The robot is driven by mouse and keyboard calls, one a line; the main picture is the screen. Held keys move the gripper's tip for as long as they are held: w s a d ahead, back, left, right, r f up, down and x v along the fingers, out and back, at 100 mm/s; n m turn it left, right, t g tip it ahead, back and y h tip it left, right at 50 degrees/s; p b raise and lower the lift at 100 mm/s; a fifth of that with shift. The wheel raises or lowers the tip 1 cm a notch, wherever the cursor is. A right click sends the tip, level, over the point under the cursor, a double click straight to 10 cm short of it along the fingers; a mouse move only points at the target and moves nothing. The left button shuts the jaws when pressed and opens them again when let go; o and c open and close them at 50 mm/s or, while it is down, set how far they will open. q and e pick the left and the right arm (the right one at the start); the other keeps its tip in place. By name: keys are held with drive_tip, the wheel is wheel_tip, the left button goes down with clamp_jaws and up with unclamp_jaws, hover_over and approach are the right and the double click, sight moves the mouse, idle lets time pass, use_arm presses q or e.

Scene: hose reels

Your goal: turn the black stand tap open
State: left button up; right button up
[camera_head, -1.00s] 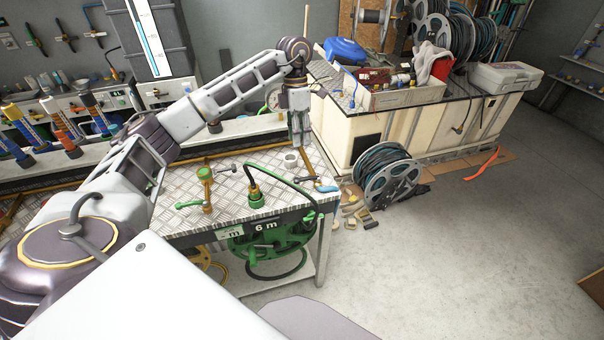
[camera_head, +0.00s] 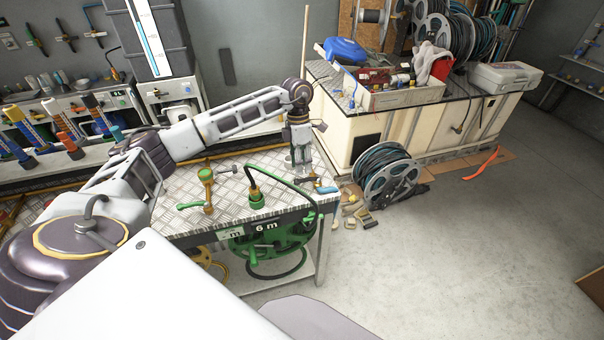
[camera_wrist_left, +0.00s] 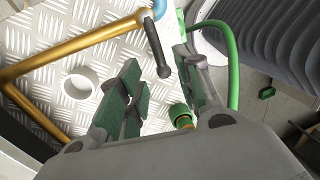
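What appears to be the black stand tap stands near the table's front right corner, mostly hidden by my gripper in the head view. Its dark lever (camera_head: 305,179) and blue part (camera_head: 327,189) show there. In the left wrist view a black lever (camera_wrist_left: 156,48) hangs beside a yellow pipe and a blue end (camera_wrist_left: 158,8). My left gripper (camera_head: 301,163) is above the table's right end. In its wrist view the gripper (camera_wrist_left: 160,90) is open, fingers apart, with the lever ahead and nothing held. The right gripper is not in view.
A brass stand with a green top (camera_head: 206,176) and a green hose connector (camera_head: 256,199) stand left on the checker-plate table (camera_head: 230,190). A hose reel (camera_head: 390,180) sits on the floor at right.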

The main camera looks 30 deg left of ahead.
sight(307, 180)
use_arm(q)
drive_tip(key=shift+s+d+f+p, duration=0.15)
drive_tip(key=shift+d+f, duration=0.05)
drive_tip(key=shift+f, duration=0.95)
drive_tip(key=shift+s+d+f+p, duration=0.1)
drive_tip(key=shift+d+f+p, duration=0.05)
drive_tip(key=shift+f, duration=0.95)
drive_tip(key=shift+c, duration=0.4)
clamp_jaws()
